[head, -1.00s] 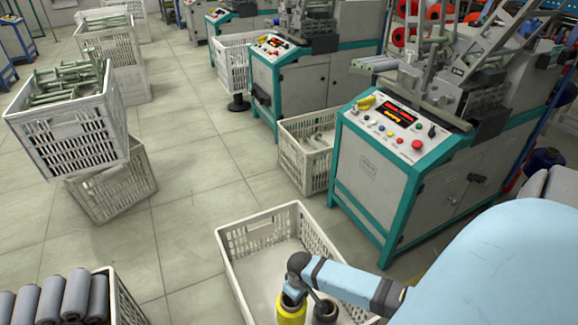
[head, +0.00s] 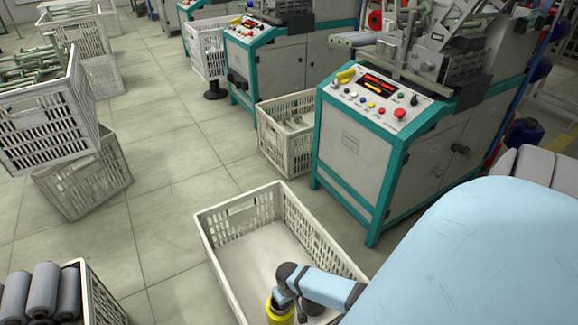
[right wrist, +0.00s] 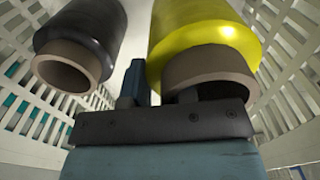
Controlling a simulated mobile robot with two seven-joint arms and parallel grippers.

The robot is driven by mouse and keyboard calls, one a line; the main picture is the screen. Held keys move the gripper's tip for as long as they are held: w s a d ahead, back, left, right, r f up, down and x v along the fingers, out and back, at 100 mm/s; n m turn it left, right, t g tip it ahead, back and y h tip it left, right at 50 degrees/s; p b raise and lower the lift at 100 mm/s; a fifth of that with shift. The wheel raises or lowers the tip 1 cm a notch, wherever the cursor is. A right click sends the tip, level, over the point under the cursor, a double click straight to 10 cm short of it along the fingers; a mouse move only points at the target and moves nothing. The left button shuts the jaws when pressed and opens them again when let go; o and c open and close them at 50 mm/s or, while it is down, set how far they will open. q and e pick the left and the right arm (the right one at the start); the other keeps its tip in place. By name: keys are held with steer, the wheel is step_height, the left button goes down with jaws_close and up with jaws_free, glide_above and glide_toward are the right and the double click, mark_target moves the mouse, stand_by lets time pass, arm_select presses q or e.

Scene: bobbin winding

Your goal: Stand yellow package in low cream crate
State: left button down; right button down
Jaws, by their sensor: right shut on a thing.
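The yellow package (head: 280,313) shows at the bottom edge of the head view, inside the low cream crate (head: 215,255). It looks upright, its brown core end up; its lower part is cut off. My right gripper (head: 287,298) is over it. In the right wrist view the gripper (right wrist: 160,92) is shut on the yellow package (right wrist: 205,38), one finger beside it and the other at its core. Whether the package touches the crate floor cannot be told. My left gripper is not in view.
A dark package (right wrist: 85,35) stands close beside the yellow one in the crate. The crate's far floor is bare. A teal-framed machine (head: 365,160) stands behind to the right, a small crate (head: 290,150) beside it. A crate of grey packages (head: 95,295) is at lower left.

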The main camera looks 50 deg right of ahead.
step_height(320, 180, down, 4)
steer(key=shift+r+b, duration=0.1)
steer(key=shift+b, duration=1.05)
steer(key=shift+f, duration=0.25)
steer(key=shift+r, duration=0.1)
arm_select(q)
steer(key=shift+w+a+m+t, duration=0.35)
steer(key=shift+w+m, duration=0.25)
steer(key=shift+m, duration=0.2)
arm_select(e)
steer(key=c, duration=0.9)
jaws_free()
steer(key=shift+c, duration=0.2)
